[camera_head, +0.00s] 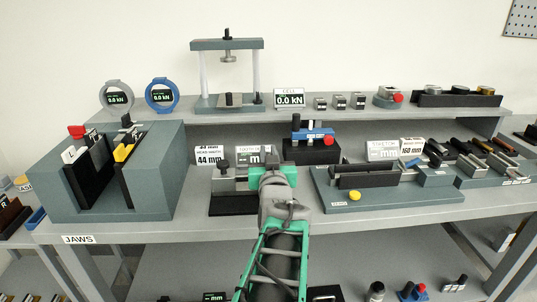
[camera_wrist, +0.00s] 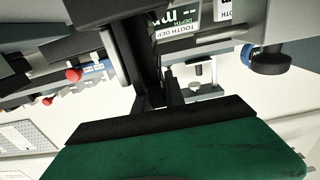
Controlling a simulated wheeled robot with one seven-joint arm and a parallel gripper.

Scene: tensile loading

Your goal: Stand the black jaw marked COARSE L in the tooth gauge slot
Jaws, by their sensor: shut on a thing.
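My gripper (camera_head: 270,178) is over the right part of the gauge stand at the middle of the bench. In the wrist view a long black piece (camera_wrist: 143,60) stands out from between my fingers, and my gripper is shut on it. I cannot read any mark on it, so I cannot confirm COARSE L. The tooth gauge's depth display (camera_head: 254,155) shows just behind my gripper, and its lettering is upside down in the wrist view (camera_wrist: 185,22). My gripper hides the slot and the held piece's lower end in the head view.
A grey jaw rack (camera_head: 153,180) with red, white, yellow and black pieces stands at the left. A head width display (camera_head: 209,155) and a black block (camera_head: 232,204) are left of my gripper. A grey tray (camera_head: 385,197) lies to the right. The bench's front edge is clear.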

